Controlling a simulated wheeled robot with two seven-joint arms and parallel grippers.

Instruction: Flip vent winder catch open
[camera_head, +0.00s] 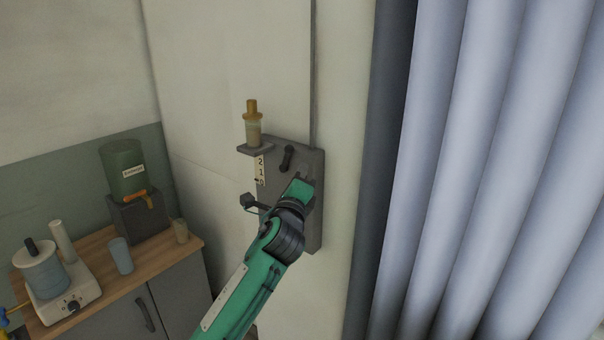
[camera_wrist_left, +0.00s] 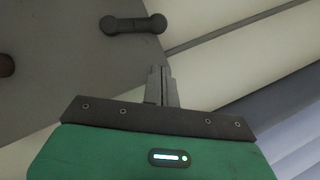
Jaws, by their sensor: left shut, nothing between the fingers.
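The vent winder is a grey plate (camera_head: 312,165) on the wall, with a strip marked 2, 1, 0 (camera_head: 260,170) on its left side. A dark bar-shaped catch (camera_head: 287,158) with rounded ends sits on the plate's upper part, tilted in the head view. It also shows near the top of the left wrist view (camera_wrist_left: 134,25), lying nearly level. My left gripper (camera_wrist_left: 159,72) is shut and empty, its fingertips a little short of the catch's right end in that picture.
A small ledge with an amber-capped bottle (camera_head: 252,124) juts out at the plate's upper left. A dark crank-like part (camera_head: 250,203) sticks out lower left. Pale blue curtain (camera_head: 480,170) fills the right. A wooden counter (camera_head: 95,270) with a green dispenser (camera_head: 122,165) stands left.

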